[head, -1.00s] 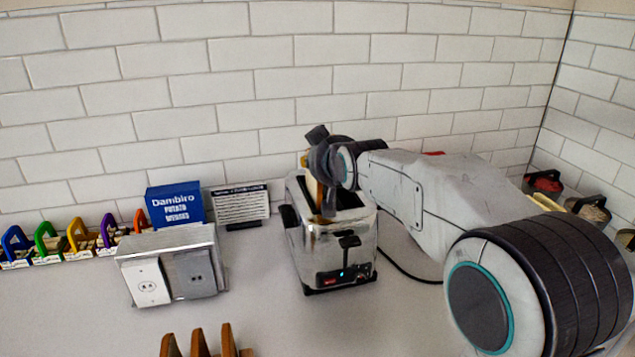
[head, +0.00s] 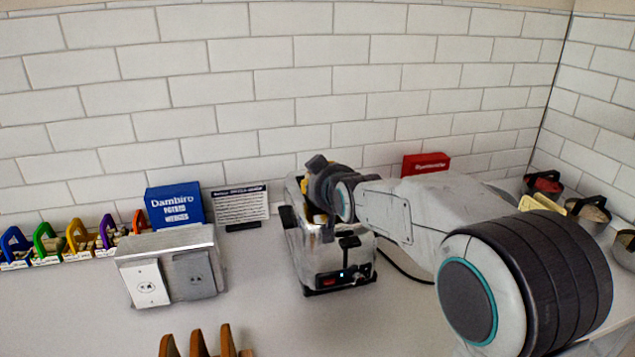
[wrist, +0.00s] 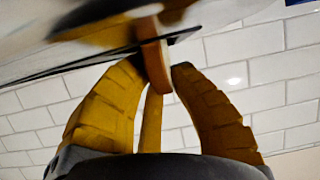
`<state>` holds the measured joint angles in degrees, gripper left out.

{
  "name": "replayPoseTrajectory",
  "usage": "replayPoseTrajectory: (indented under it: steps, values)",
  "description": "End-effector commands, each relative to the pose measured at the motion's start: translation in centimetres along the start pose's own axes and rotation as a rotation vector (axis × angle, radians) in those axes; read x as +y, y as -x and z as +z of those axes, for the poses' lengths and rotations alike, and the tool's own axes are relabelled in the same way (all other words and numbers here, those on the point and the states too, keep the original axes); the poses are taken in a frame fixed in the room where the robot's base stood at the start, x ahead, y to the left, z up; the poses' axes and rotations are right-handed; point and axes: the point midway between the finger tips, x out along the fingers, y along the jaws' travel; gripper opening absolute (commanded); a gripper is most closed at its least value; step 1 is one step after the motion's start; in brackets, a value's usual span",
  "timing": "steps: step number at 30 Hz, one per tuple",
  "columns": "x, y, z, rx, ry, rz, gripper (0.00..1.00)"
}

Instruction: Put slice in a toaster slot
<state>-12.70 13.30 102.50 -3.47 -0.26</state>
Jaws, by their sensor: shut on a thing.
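The chrome toaster (head: 327,254) stands on the counter at the centre of the head view, its lever and small lit control facing me. My gripper (wrist: 158,68) is low over the toaster's top, and its yellow fingers are shut on the brown slice (wrist: 154,45). In the wrist view the slice is seen edge-on, and its far end meets a dark slot line in the blurred metal top. It appears to be partly in a slot. How deep it sits, and which slot, I cannot tell. In the head view my wrist hides the slice and much of the slots.
Several brown upright pieces (head: 200,343) stand at the bottom edge. A red box (head: 425,164) is behind my arm. Counter is free in front of the toaster.

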Motion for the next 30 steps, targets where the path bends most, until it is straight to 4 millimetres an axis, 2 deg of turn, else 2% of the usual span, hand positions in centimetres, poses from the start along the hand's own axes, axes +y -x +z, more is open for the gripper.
replayPoseTrajectory:
  steps: [2,3,9,24,30]
  values:
    - [0.0,-0.1,0.2,0.0,0.0,0.0,0.0]
    - [0.0,-0.1,0.2,0.0,0.0,0.0,0.19]
    - [0.0,-0.1,0.2,-0.002,0.0,0.0,0.37]
    - [0.1,0.0,0.3,-0.013,-0.001,0.002,0.38]
    - [0.1,2.2,0.5,-0.009,-0.001,0.002,0.38]
